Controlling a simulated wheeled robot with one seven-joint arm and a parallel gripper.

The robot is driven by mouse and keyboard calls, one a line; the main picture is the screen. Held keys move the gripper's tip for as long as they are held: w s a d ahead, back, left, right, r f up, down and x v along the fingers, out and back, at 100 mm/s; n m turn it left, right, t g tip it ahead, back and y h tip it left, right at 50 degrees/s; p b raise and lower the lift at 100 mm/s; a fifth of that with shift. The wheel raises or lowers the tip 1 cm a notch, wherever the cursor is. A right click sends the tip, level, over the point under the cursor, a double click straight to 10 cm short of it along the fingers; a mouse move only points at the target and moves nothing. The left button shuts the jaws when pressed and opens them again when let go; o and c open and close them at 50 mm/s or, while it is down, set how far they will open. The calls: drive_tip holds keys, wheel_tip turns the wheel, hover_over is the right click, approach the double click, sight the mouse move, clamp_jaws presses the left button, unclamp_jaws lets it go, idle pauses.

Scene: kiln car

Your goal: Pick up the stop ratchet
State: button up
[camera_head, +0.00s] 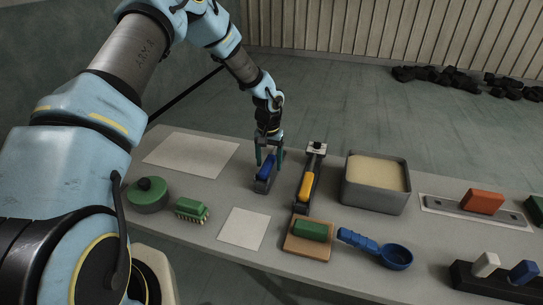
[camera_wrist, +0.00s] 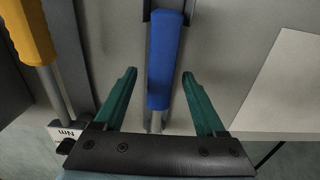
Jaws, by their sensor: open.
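A tool with a blue handle (camera_head: 266,168), which looks like the stop ratchet, sits in a dark holder (camera_head: 261,187) on the table. In the wrist view the blue handle (camera_wrist: 163,60) runs lengthwise between my two green fingers, with a metal shaft at its lower end. My gripper (camera_wrist: 159,75) is open, one finger on each side of the handle with a gap on both sides. In the head view my gripper (camera_head: 269,152) points down over the blue handle. The ratchet's head cannot be made out.
A yellow-handled tool (camera_head: 306,187) marked "Nm" lies close to the right of the blue one. A grey sand-filled bin (camera_head: 375,200) stands further right. A green block on a board (camera_head: 311,230) and a blue scoop (camera_head: 395,256) are in front. Pale sheets (camera_head: 190,155) lie flat left.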

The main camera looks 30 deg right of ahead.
drive_tip(key=shift+f, duration=0.2)
clamp_jaws()
idle(0.5)
